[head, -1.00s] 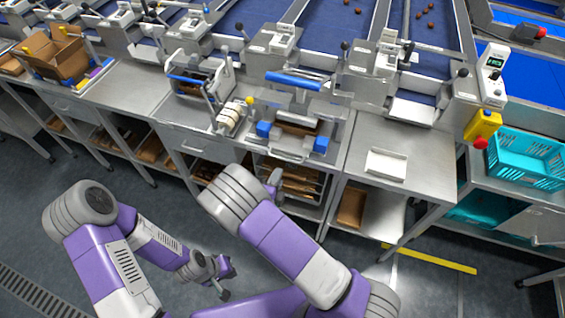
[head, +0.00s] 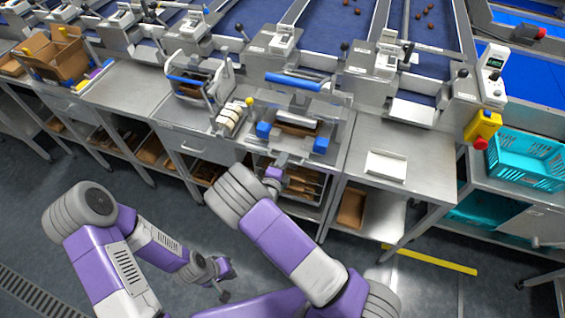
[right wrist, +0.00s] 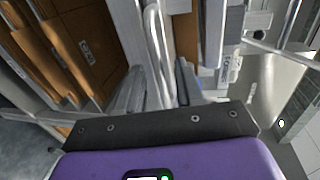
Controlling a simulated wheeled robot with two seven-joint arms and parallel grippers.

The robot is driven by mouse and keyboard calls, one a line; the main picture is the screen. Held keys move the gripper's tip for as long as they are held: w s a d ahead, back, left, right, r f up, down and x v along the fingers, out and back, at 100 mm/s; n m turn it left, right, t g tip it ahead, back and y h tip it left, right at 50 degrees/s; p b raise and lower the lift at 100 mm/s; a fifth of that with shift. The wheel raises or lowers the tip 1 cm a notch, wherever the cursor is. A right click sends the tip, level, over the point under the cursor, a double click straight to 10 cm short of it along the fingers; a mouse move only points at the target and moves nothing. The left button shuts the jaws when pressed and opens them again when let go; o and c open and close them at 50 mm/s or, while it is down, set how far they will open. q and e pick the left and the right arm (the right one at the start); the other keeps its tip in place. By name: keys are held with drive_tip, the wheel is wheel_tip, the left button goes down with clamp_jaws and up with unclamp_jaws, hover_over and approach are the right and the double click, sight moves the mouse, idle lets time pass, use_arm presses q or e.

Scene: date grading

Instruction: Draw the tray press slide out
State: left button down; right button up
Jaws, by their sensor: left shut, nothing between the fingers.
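The tray press (head: 338,118) stands on the steel bench, with a blue lever bar (head: 293,81) and two blue blocks at its front. Its slide handle, a bright metal bar (right wrist: 154,42), runs up the middle of the right wrist view. My right gripper (head: 276,172) is at the front of the press; in the right wrist view its fingers (right wrist: 160,88) are apart, one on each side of the bar. Whether they touch it is unclear. In the head view, my wrist hides part of the slide front. My left gripper (head: 224,293) is shut and empty, low over the floor.
A shelf with brown trays (head: 303,182) lies below the press. A white tray (head: 386,165) is on the bench to the right, and a turquoise crate (head: 525,158) stands further right. Another blue-handled device (head: 190,82) stands left of the press. The floor in front is clear.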

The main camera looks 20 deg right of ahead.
clamp_jaws()
idle(1.3)
